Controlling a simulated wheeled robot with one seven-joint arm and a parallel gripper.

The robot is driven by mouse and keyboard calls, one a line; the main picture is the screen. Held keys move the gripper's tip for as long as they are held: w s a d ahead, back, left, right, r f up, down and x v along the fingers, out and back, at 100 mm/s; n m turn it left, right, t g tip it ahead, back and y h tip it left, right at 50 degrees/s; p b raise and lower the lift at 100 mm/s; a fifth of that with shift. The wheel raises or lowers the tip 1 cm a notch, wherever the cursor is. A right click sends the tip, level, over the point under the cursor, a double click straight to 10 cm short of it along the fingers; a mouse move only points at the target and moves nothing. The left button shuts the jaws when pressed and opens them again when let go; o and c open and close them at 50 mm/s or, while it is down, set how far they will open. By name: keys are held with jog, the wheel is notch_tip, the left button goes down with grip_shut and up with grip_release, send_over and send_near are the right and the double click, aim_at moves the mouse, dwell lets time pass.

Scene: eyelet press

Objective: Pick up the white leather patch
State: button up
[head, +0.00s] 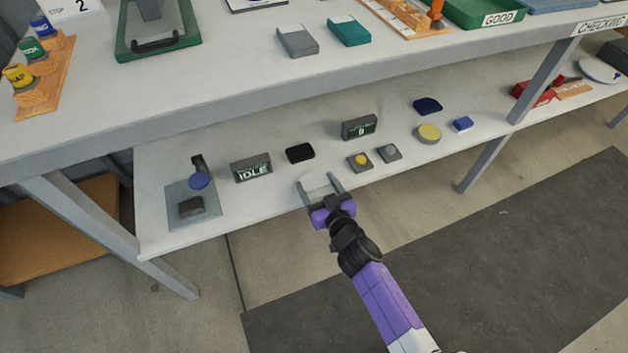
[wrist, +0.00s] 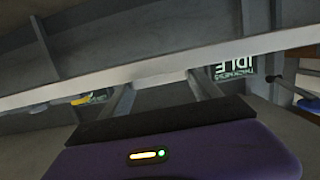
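A pale whitish piece (head: 319,183), seemingly the white leather patch, shows between the fingers of my gripper (head: 315,178) at the front of the lower shelf in the head view. It is hard to tell from the white shelf, and I cannot tell whether the fingers touch it. My gripper's two grey fingers stand wide apart.
The upper table (head: 230,80) overhangs this shelf. A table leg (head: 482,163) stands at the right.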

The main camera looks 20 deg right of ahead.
aim_at(317, 186)
jog(key=c, duration=0.5)
jog(key=shift+r, duration=0.1)
notch_tip(317, 186, up, 20)
jog(key=p, duration=1.9)
jog(key=shift+p, duration=0.4)
